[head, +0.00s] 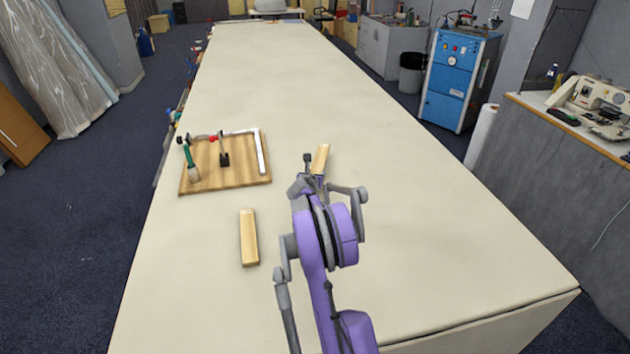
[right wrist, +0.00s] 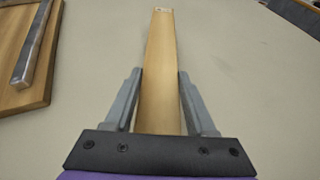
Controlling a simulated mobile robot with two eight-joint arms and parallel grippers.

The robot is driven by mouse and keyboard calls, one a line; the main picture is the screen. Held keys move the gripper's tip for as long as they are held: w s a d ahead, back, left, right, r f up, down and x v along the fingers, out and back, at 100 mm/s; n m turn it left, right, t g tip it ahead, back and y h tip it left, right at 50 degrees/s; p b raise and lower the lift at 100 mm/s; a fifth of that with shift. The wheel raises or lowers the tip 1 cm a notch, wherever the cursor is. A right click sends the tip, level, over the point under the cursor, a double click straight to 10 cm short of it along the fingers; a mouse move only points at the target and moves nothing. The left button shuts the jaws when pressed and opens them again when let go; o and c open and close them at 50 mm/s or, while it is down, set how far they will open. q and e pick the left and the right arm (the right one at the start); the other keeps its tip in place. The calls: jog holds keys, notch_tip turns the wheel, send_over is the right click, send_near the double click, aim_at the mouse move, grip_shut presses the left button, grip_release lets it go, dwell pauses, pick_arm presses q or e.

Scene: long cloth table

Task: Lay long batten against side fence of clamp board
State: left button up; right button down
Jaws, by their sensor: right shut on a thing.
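The clamp board (head: 235,178) is a brown wooden board on the table, left of centre. Its side fence (head: 262,152), a pale metal bar, runs along its right edge and also shows in the right wrist view (right wrist: 33,50). My right gripper (head: 317,180) is shut on a long wooden batten (head: 321,157), right of the board and apart from it. In the right wrist view the batten (right wrist: 159,60) points straight away between the fingers (right wrist: 160,85). Its near end is hidden; I cannot tell whether it touches the table. My left gripper is not in view.
A second, short-looking wooden batten (head: 249,238) lies on the table in front of the board. A green-handled clamp (head: 190,160) and a black clamp (head: 223,159) stand on the board. The cloth table (head: 400,220) is clear to the right and beyond.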

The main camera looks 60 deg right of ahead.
notch_tip(320, 180, down, 3)
jog(key=shift+f, duration=0.5)
jog(key=c, duration=0.7)
grip_release()
jog(key=shift+f, duration=0.1)
jog(key=o, duration=0.5)
